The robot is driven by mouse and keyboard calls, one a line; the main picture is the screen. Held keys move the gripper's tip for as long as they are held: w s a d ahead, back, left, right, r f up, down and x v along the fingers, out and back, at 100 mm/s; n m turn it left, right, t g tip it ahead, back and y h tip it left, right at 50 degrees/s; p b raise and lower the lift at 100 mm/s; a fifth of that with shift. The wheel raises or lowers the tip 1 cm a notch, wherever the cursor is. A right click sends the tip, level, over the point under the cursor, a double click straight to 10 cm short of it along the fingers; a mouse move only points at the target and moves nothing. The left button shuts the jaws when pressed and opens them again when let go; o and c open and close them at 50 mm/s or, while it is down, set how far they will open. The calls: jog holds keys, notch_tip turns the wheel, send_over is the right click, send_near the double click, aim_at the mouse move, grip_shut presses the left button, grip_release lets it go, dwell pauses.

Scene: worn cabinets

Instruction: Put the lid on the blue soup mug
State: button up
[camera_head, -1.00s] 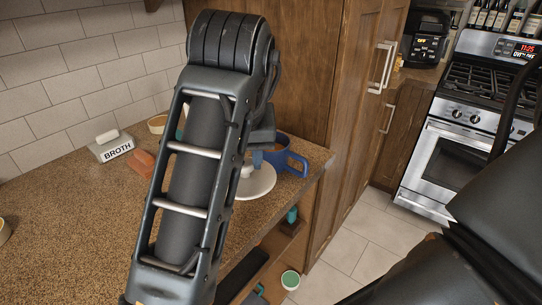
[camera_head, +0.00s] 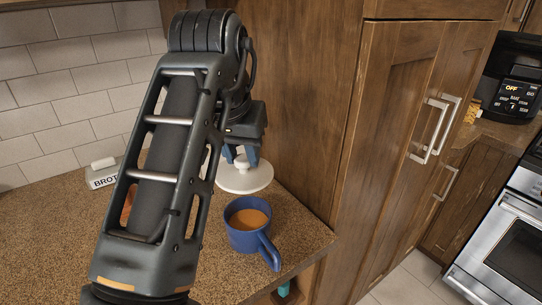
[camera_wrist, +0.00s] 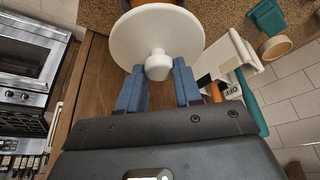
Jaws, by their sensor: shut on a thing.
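The blue soup mug (camera_head: 240,238) stands upright on the speckled counter near its front right edge. It holds orange-brown soup, its top is uncovered, and its handle points to the lower right. The white round lid (camera_head: 257,183) is behind the mug in the head view, apart from its rim. My gripper (camera_head: 241,157) is shut on the lid's knob. In the wrist view the lid (camera_wrist: 125,42) shows large, with the knob between the blue fingers of my gripper (camera_wrist: 158,70). It hides most of what is beyond it there.
A white block marked BROTH (camera_head: 103,174) stands at the back left by the tiled wall. A tall wooden cabinet (camera_head: 300,95) borders the counter on the right. An orange thing (camera_head: 128,205) is partly hidden behind my arm. The front left of the counter (camera_head: 55,250) is clear.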

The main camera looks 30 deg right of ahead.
aim_at(239, 181)
jog(key=shift+d, duration=0.15)
jog(key=shift+f+b, duration=2.6)
jog(key=shift+f, duration=1.8)
jog(key=shift+f, duration=0.85)
jog(key=o, duration=1.1)
jog(key=shift+r, duration=0.1)
jog(key=v, duration=0.7)
jog(key=shift+s+a+r, duration=0.1)
jog(key=shift+a+r, duration=0.15)
jog(key=shift+r, duration=0.05)
